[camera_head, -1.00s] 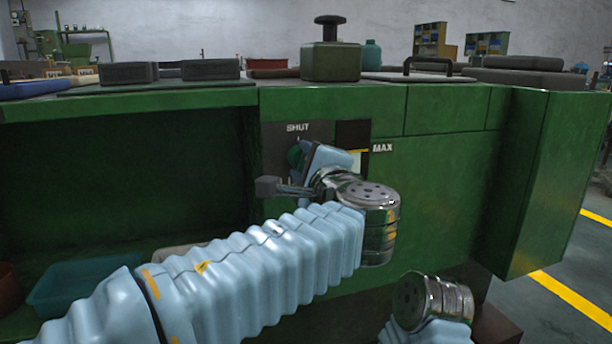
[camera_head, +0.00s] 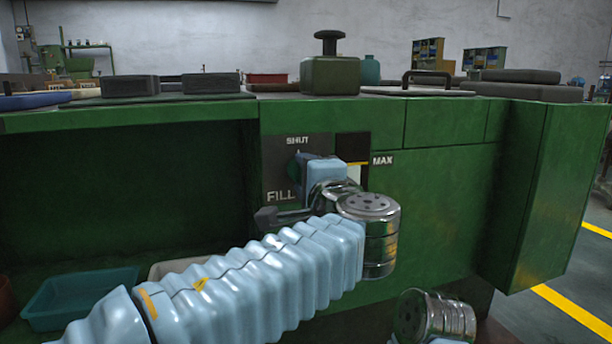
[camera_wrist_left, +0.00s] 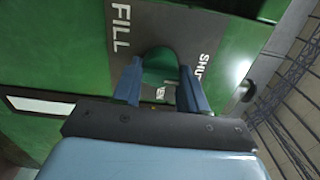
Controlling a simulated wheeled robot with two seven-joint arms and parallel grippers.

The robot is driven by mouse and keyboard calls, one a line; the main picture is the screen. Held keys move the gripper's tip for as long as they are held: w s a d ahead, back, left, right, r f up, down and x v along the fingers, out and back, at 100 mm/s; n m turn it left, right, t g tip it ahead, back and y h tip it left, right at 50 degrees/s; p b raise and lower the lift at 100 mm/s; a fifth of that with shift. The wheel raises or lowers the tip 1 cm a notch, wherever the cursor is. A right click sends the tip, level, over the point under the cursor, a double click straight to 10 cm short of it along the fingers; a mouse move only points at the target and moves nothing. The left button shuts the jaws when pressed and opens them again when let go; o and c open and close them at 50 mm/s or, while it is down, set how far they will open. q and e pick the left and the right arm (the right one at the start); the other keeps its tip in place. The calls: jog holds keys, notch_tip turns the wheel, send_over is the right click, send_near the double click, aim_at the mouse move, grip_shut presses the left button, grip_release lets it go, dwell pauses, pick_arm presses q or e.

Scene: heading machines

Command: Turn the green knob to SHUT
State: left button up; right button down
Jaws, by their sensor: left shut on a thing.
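The round green knob (camera_wrist_left: 160,66) sits on a dark plate (camera_wrist_left: 187,25) on the front of the green machine. The plate reads SHUT at top and FILL at lower left in the head view; a third word is partly covered in the wrist view. My left gripper (camera_wrist_left: 161,90) has one finger on each side of the knob and is shut on it. In the head view, the left gripper (camera_head: 298,172) reaches the plate and covers most of the knob. I cannot tell which word the knob points at. My right gripper is out of view.
A black window with a yellow line and a MAX label (camera_head: 382,160) is just right of the plate. A teal tray (camera_head: 80,298) is at lower left. My right arm's wrist shows at the bottom.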

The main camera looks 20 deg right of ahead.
pick_arm(q)
jog(key=o, duration=1.1)
jog(key=shift+c, duration=0.2)
jog(key=s, duration=1.4)
jog(key=shift+d+p, duration=0.25)
jog(key=shift+p, duration=0.05)
jog(key=shift+w+f, duration=0.1)
jog(key=shift+w, duration=0.05)
